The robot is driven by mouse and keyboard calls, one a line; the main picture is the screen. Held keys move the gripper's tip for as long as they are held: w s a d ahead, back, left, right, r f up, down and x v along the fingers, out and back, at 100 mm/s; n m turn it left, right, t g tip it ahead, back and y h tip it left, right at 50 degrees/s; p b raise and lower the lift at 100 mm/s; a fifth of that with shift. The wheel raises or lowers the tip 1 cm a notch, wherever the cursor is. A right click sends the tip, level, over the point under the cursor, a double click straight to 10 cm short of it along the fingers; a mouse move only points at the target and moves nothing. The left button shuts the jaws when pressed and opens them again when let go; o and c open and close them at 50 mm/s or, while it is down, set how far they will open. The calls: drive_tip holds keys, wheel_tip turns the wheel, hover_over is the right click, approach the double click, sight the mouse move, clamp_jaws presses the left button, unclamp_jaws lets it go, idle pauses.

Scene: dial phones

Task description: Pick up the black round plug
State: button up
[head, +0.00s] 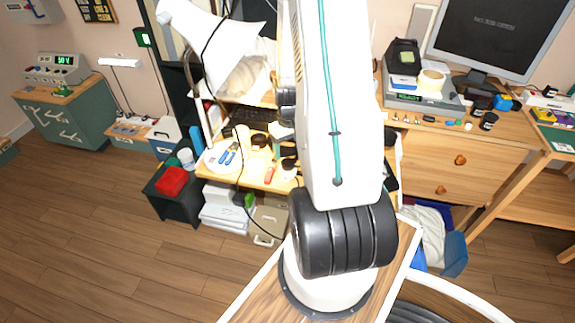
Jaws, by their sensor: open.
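I cannot pick out the black round plug for certain. Dark rounded items (260,140) lie on the small wooden desk behind my arm, too small to identify. Other black items (488,121) stand on the right wooden desk, beside a row of tiny coloured pieces (430,121). My white arm with a teal stripe rises through the middle of the picture and hides part of both desks. I cannot make out my gripper or its fingers.
Blue-handled pliers (229,154) lie on a white round dish. A red object (172,180) sits on a dark stand at left. A monitor (497,30) stands on the right desk. The wooden floor (100,240) at left is clear.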

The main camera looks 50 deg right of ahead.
sight(288, 162)
drive_tip(key=f, duration=0.5)
drive_tip(key=shift+a+f, duration=0.2)
drive_tip(key=shift+a, duration=0.05)
drive_tip(key=shift+c, duration=0.4)
drive_tip(key=c, duration=0.9)
drive_tip(key=shift+r, duration=0.1)
